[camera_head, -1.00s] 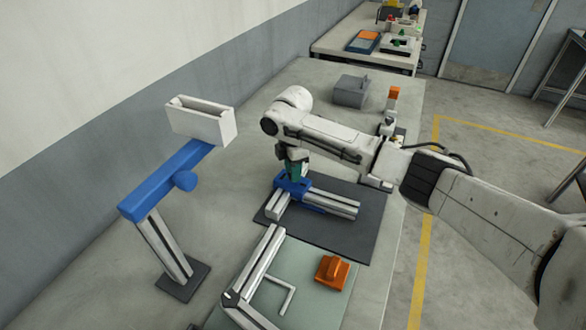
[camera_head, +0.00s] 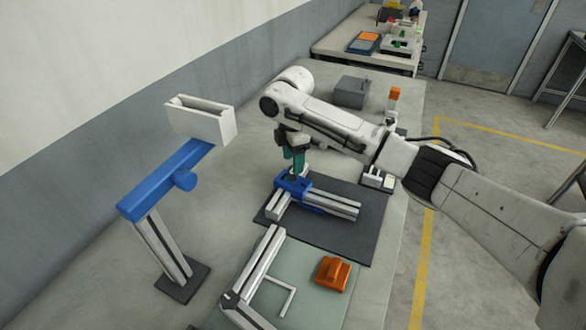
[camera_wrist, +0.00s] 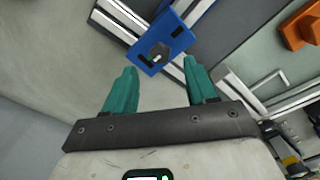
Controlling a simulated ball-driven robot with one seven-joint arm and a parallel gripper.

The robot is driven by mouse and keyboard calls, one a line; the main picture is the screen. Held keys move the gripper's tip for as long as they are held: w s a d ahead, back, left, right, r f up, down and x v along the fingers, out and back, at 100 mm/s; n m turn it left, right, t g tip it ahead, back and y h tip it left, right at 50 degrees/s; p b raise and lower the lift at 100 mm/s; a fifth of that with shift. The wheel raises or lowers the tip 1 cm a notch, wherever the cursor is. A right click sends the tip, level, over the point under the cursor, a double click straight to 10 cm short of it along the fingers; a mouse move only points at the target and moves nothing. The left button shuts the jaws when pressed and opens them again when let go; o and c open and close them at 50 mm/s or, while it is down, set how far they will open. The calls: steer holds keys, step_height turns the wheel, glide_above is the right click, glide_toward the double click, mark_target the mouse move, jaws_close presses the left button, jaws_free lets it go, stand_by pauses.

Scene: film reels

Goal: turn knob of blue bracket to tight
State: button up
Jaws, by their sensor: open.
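The blue bracket (camera_head: 284,185) sits at the corner of white metal profiles on a dark mat. It also shows in the wrist view (camera_wrist: 146,41), with a small dark knob (camera_wrist: 158,53) on its face. My gripper (camera_head: 295,172) is just above the bracket in the head view. In the wrist view its two green fingers (camera_wrist: 160,82) are open and apart, with nothing between them; the knob lies beyond the fingertips, roughly centred between them. The knob is hard to make out in the head view.
A blue arm on a post (camera_head: 172,178) with a white box-like head (camera_head: 200,121) stands at the left. An orange block (camera_head: 333,273) lies on a pale green mat (camera_head: 311,300) in front. A grey box (camera_head: 351,92) stands behind my arm.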

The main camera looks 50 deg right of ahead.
step_height(320, 180, up, 6)
steer(key=shift+b, duration=0.4)
stand_by(0.5)
